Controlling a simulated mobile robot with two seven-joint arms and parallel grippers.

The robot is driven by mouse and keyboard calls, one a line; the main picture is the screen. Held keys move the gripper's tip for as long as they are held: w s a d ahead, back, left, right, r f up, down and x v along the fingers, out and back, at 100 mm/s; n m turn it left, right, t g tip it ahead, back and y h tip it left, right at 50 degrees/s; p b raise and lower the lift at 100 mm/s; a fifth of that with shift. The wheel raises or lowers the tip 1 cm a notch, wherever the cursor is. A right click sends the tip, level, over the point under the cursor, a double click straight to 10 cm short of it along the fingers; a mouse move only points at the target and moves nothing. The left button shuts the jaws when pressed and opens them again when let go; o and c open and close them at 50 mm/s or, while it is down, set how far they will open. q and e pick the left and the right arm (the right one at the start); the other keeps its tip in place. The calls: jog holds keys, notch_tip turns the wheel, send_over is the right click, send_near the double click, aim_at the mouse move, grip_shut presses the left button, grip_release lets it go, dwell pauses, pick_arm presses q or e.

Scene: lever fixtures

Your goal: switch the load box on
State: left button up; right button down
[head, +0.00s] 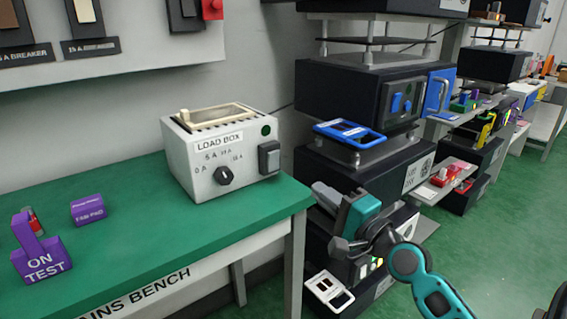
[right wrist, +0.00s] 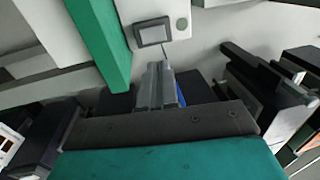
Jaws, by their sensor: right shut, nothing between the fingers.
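The load box (head: 210,183) is an off-white box near the right end of the green bench. Its front has a black round knob (head: 223,176) with a printed scale, a grey rocker switch (head: 269,158) in a dark frame and a dark green round lamp (head: 266,130). In the right wrist view the rocker (right wrist: 153,33) shows just beyond the fingertips, left of them, with the lamp (right wrist: 182,24) beside it. My right gripper (head: 322,190) is shut and empty, off the bench's right end, apart from the box. Its fingers also show in the right wrist view (right wrist: 164,72). My left gripper is out of view.
The green bench (head: 140,210) carries a purple ON TEST sign (head: 42,258) and a purple block (head: 88,209) at left. Black equipment racks (head: 350,90) stand right of the bench, close behind my right gripper. A wall panel with breakers (head: 110,50) hangs above.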

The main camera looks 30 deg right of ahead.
aim_at(275, 157)
jog(key=w, duration=0.4)
jog(key=w+r, duration=0.1)
jog(key=w, duration=0.3)
jog(key=w+a, duration=0.1)
jog(key=w, duration=0.3)
jog(key=shift+w+r, duration=0.25)
jog(key=shift+w, duration=0.1)
